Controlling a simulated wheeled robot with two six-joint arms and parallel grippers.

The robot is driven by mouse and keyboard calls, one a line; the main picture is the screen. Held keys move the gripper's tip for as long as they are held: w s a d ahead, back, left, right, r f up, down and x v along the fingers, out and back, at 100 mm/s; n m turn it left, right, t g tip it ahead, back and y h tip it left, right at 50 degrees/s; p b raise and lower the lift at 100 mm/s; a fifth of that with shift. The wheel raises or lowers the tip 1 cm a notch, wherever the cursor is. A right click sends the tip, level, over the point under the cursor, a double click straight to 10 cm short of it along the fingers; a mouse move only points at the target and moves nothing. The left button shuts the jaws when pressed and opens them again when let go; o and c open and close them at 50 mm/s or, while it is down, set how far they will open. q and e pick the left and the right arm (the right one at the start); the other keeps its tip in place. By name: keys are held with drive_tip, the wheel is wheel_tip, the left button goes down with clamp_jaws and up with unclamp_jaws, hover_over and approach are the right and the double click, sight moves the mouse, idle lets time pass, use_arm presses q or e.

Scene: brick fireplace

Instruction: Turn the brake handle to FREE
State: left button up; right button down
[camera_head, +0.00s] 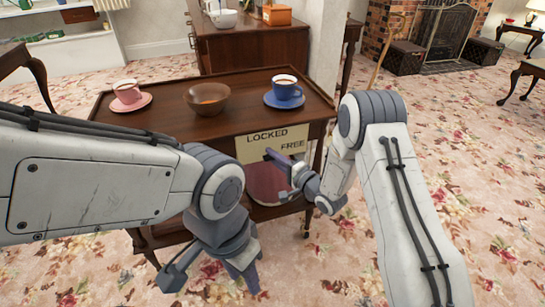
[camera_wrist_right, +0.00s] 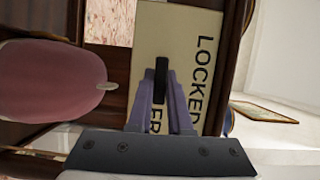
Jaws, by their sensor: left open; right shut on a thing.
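The brake sign (camera_head: 270,143) is a cream plate on the trolley's end, lettered LOCKED at upper left and FREE at lower right. It fills the middle of the right wrist view (camera_wrist_right: 180,30), with the lettering turned sideways. My right gripper (camera_head: 275,158) is in front of the plate, its purple fingers shut on the dark brake handle (camera_wrist_right: 161,75). In the head view the handle is hidden by the gripper, and I cannot tell its exact angle. My left gripper (camera_head: 210,275) is open and empty, low in front of the trolley.
The wooden trolley (camera_head: 190,122) carries a pink cup (camera_head: 127,92), a brown bowl (camera_head: 207,99) and a blue cup (camera_head: 286,88). A pink rounded thing (camera_wrist_right: 50,80) is beside the plate in the wrist view.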

drive_tip(key=c, duration=0.8)
unclamp_jaws()
drive_tip(key=shift+c, duration=0.2)
drive_tip(key=p+v, duration=0.1)
drive_tip(key=v, duration=0.9)
drive_tip(key=shift+s+d+p, duration=0.2)
drive_tip(key=shift+p, duration=0.15)
drive_tip(key=s+a+r+n+g+h, duration=0.3)
drive_tip(key=a+n+g+h, duration=0.2)
drive_tip(key=n+h, duration=0.3)
drive_tip(key=s+d+r+n+g+h, duration=0.1)
drive_tip(key=s+r+n+g, duration=0.15)
drive_tip(key=s, duration=0.65)
drive_tip(key=s+r+n+g+h, duration=0.1)
drive_tip(key=s+r+n+g, duration=0.15)
drive_tip(key=s, duration=0.75)
drive_tip(key=s+d+r+n+g, duration=0.1)
drive_tip(key=s+r+n+g, duration=0.2)
drive_tip(key=s, duration=0.6)
wheel_tip(320, 180, up, 27)
drive_tip(key=s+p, duration=0.1)
drive_tip(key=p, duration=2.6)
drive_tip(key=shift+d+n+h+p, duration=0.2)
drive_tip(key=shift+n+h+p, duration=0.1)
drive_tip(key=shift+n, duration=0.1)
